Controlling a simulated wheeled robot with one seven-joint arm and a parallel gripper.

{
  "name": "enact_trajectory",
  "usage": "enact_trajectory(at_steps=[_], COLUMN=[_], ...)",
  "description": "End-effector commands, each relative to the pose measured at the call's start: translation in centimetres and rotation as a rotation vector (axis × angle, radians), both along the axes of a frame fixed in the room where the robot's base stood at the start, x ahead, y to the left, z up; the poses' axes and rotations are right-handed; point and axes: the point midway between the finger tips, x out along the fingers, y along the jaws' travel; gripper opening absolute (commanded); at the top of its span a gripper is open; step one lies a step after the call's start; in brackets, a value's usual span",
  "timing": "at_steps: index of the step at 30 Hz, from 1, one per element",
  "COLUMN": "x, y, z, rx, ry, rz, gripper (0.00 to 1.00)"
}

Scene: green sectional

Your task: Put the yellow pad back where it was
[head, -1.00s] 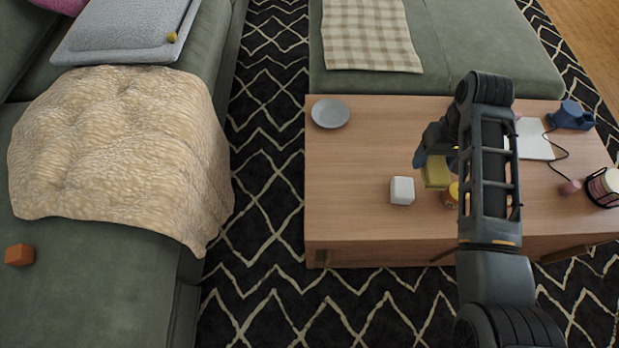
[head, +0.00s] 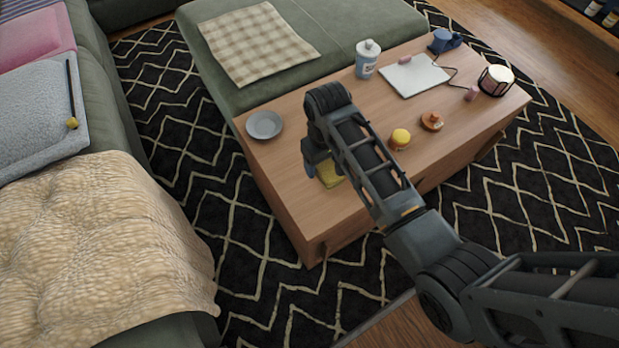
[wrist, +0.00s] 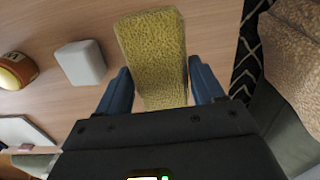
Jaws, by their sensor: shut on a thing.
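The yellow pad (wrist: 153,52), a rough sponge-like block, stands out between the two blue fingers of my gripper (wrist: 163,88) in the wrist view. The gripper is shut on it. In the head view the pad (head: 329,173) shows under my gripper (head: 316,166), over the left front part of the wooden coffee table (head: 283,185); my arm partly covers it. I cannot tell how high above the tabletop it is. A white block (wrist: 82,62) lies beside the pad in the wrist view; my arm hides it in the head view.
A grey plate (head: 264,125) lies at the table's left corner. An orange jar with a yellow lid (head: 400,139), an orange round thing (head: 432,121), a white bottle (head: 367,58), a notepad (head: 412,75) and a caged candle (head: 495,80) occupy the right part. Bare wood surrounds the plate.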

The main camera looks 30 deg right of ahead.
Motion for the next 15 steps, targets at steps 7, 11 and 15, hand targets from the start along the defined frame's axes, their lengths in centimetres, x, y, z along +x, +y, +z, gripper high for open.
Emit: enact_trajectory(at_steps=[7,11,15], x=[0.7,0.7,0.7], y=[2.9,3.1,3.1], z=[-1.8,-2.4,-4.3], rx=[0.000,0.000,0.000], ry=[-0.001,0.001,0.003], rz=[0.001,-0.001,0.000], gripper=[0.39,0.39,0.39])
